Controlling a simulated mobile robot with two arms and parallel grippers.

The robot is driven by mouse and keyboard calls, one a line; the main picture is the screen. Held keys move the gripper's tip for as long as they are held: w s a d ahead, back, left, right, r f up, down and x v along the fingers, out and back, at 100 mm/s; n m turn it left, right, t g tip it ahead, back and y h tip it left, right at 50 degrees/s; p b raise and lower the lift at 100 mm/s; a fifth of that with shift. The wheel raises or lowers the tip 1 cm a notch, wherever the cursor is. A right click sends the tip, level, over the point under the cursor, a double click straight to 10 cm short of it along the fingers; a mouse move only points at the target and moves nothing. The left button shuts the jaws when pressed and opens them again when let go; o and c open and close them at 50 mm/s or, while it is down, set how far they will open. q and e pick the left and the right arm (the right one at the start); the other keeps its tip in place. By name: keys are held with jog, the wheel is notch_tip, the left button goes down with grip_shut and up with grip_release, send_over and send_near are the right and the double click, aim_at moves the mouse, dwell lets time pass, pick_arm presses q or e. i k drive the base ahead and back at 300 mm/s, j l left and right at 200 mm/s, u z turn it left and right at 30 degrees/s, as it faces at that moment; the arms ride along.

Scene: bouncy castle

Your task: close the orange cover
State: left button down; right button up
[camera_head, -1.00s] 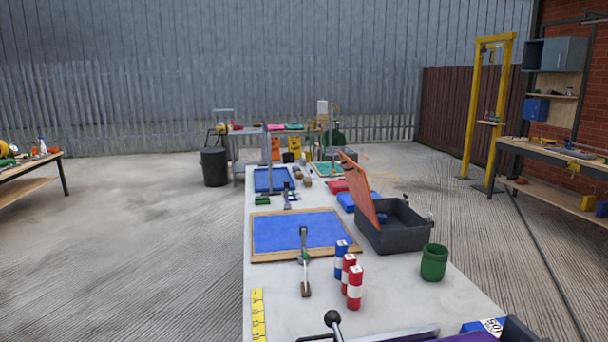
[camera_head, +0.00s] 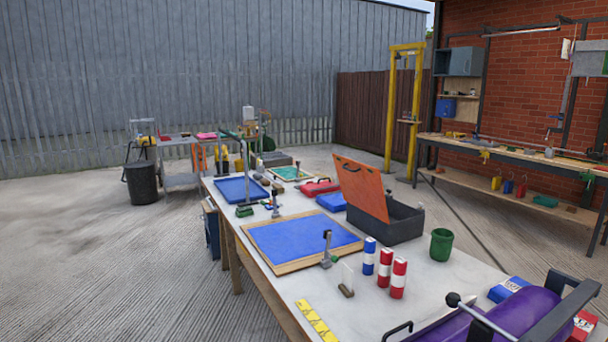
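The orange cover (camera_head: 361,187) stands raised, tilted upright at the left side of a dark grey box (camera_head: 401,224) on the long white table. The box is open, and its inside is mostly hidden behind the cover and its own walls. Neither of my grippers shows in the head view, and nothing is touching the cover.
A framed blue board (camera_head: 303,238) lies left of the box. A blue-and-white can (camera_head: 369,256), two red-and-white cans (camera_head: 385,268) and a green cup (camera_head: 441,244) stand in front of it. A purple roll (camera_head: 510,318) lies at the near right. Open concrete floor lies left of the table.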

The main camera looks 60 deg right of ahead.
aim_at(361, 185)
jog(key=i+z, duration=0.35)
jog(key=i+j+z, duration=0.15)
jog(key=i+z, duration=0.2)
jog(key=i, duration=0.15)
jog(key=i+j+z, duration=0.3)
jog(key=i, duration=0.15)
